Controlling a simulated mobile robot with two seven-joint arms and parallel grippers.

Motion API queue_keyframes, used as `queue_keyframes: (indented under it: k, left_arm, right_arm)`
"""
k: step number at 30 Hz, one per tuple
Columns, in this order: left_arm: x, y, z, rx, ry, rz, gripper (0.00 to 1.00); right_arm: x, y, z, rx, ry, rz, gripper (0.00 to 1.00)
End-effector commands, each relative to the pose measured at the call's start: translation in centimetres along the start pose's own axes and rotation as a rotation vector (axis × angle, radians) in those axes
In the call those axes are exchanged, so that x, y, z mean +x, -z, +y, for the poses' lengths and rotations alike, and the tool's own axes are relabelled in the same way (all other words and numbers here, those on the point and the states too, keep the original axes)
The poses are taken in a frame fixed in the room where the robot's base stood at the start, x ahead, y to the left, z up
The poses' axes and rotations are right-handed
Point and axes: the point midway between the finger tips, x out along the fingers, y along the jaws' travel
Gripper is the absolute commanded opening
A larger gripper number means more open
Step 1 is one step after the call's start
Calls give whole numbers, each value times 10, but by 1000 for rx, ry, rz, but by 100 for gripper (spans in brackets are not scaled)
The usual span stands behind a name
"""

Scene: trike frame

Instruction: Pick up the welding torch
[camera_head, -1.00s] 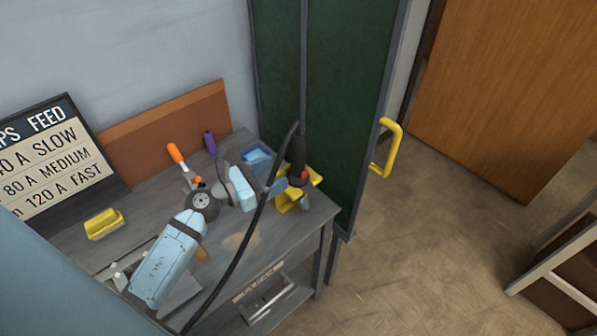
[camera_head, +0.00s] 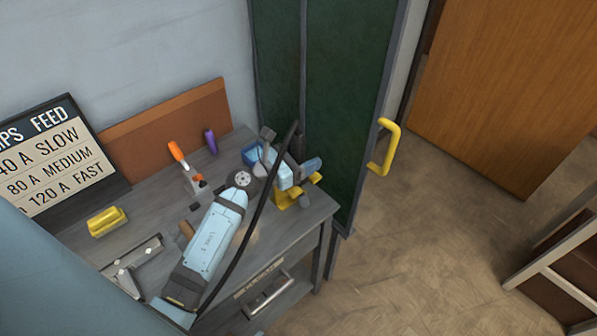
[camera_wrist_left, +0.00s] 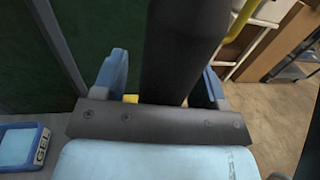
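The welding torch (camera_wrist_left: 178,50) has a thick dark handle that stands upright in the left wrist view. In the head view my left arm hides most of it, and its black cable (camera_head: 240,249) arcs down over the bench. A yellow holder (camera_head: 290,195) shows beneath the torch at the bench's right end. My left gripper (camera_wrist_left: 165,85) is open, with one blue finger on each side of the handle. Narrow gaps show beside the handle, so I see no firm contact. In the head view the gripper (camera_head: 290,150) is over the holder. My right gripper is not in view.
The grey bench (camera_head: 150,205) carries an orange-handled tool (camera_head: 178,153), a purple item (camera_head: 211,142), a yellow block (camera_head: 106,222), a metal square (camera_head: 130,264) and a blue gel tub (camera_wrist_left: 22,146). A green panel (camera_head: 345,100) stands close behind the torch.

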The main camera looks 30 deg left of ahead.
Motion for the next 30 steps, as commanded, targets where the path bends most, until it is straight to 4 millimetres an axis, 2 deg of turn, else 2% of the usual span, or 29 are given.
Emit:
queue_keyframes:
  k: [1, 6, 7, 16, 20, 26, 30]
  left_arm:
    - [0, 0, 0, 0, 0, 0, 55]
    - [0, 0, 0, 0, 0, 0, 16]
    - [0, 0, 0, 0, 0, 0, 13]
    - [0, -3, 0, 1, 0, -2, 13]
    - [0, -10, 0, 3, 0, -3, 13]
    - [0, -36, 1, 4, 1, -5, 13]
    - [0, -63, 1, 5, 0, -5, 13]
  right_arm:
    - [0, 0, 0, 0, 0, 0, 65]
    - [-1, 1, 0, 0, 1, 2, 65]
    - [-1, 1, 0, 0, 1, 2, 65]
    - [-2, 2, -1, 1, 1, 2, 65]
    - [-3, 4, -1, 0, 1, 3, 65]
    - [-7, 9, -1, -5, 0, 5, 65]
    - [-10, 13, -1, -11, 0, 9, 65]
